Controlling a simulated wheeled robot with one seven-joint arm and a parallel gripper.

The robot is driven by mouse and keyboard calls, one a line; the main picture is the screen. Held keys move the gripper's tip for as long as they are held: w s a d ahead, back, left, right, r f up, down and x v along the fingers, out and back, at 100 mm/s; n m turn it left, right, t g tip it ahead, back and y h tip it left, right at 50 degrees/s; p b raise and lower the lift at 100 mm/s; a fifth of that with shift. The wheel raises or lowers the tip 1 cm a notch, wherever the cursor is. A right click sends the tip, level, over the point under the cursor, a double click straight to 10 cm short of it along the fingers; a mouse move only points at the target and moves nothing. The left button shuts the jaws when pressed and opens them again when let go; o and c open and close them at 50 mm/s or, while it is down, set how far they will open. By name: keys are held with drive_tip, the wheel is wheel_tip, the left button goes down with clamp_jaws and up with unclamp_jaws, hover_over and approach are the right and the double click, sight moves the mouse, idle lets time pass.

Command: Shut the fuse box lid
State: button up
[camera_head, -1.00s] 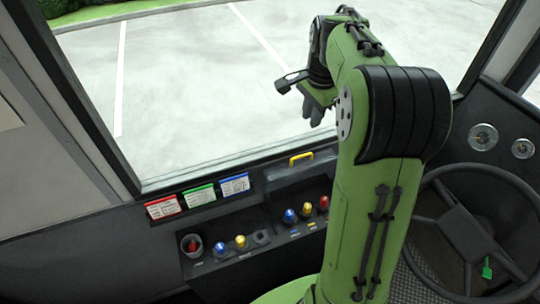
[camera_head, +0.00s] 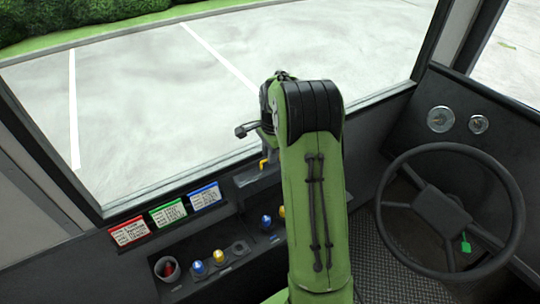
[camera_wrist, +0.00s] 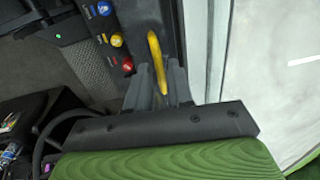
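The yellow handle (camera_head: 262,164) sits on a dark panel (camera_head: 247,180), which appears to be the fuse box lid, at the dash below the windshield. My arm hides much of both in the head view. In the wrist view the yellow handle (camera_wrist: 155,55) runs between the two grey fingers of my gripper (camera_wrist: 158,72). The fingers stand apart on either side of the handle, and I see no clear grip on it. My gripper (camera_head: 268,158) is mostly hidden in the head view. How far the lid is tilted cannot be told.
Colored knobs (camera_head: 218,257) and a red button (camera_head: 168,268) lie on the left console, with red, green and blue label cards (camera_head: 167,213) above. The steering wheel (camera_head: 448,148) is at right. In the wrist view, several knobs (camera_wrist: 116,40) lie left of the handle.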

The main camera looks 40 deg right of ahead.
drive_tip(key=shift+f, duration=0.1)
clamp_jaws()
idle(1.4)
